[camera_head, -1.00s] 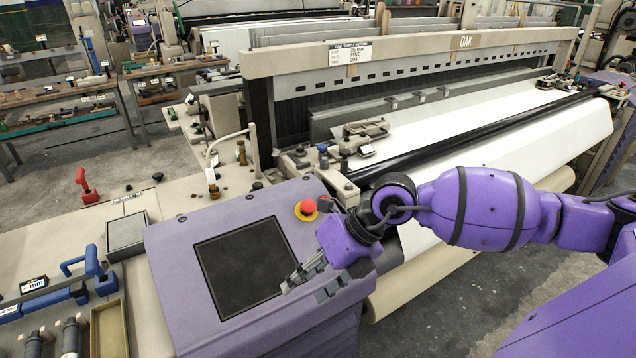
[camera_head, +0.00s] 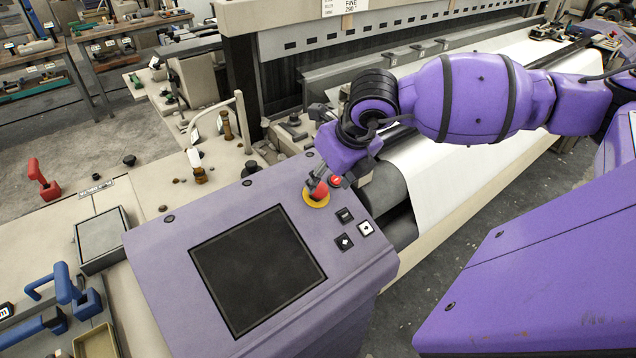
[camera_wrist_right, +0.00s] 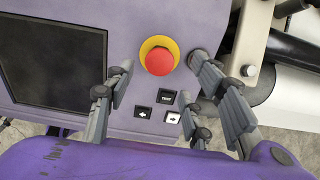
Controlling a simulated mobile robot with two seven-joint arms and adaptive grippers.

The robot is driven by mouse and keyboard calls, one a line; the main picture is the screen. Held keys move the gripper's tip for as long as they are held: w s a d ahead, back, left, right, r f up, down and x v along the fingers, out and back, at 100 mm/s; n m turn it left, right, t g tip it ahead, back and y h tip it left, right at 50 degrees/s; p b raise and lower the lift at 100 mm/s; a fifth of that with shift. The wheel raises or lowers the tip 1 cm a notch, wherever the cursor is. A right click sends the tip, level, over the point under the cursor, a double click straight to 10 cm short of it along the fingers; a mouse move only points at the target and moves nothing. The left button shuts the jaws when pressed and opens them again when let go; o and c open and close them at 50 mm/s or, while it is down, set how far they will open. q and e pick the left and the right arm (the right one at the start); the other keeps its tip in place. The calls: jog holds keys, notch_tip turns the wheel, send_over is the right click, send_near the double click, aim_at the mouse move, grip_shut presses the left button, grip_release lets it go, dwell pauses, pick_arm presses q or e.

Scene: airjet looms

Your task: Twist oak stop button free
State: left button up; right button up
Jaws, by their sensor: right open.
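The red stop button (camera_head: 319,191) with its yellow ring (camera_head: 316,203) sits on the upper right corner of the loom's purple control panel (camera_head: 165,255). In the head view my right gripper (camera_head: 327,180) is right at the button, and its fingers hide part of it. In the right wrist view the red button (camera_wrist_right: 160,61) shows whole, in its yellow ring. There my right gripper (camera_wrist_right: 158,85) is open, with fingers to the left and right and clear space between them and the button. Whether a finger touches it, I cannot tell. My left gripper is not in view.
A loom frame (camera_head: 380,35) and white cloth (camera_head: 445,180) lie behind. A blue-handled tool (camera_head: 70,290) and red-handled item (camera_head: 43,180) are left.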

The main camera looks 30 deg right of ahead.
aim_at(320, 188)
jog(key=b+x, duration=0.1)
jog(key=x, duration=0.2)
jog(key=shift+f+b, duration=0.3)
jog(key=shift+f, duration=0.1)
jog(key=shift+w+r, duration=0.1)
jog(key=shift+w, duration=0.05)
jog(key=c, duration=1.1)
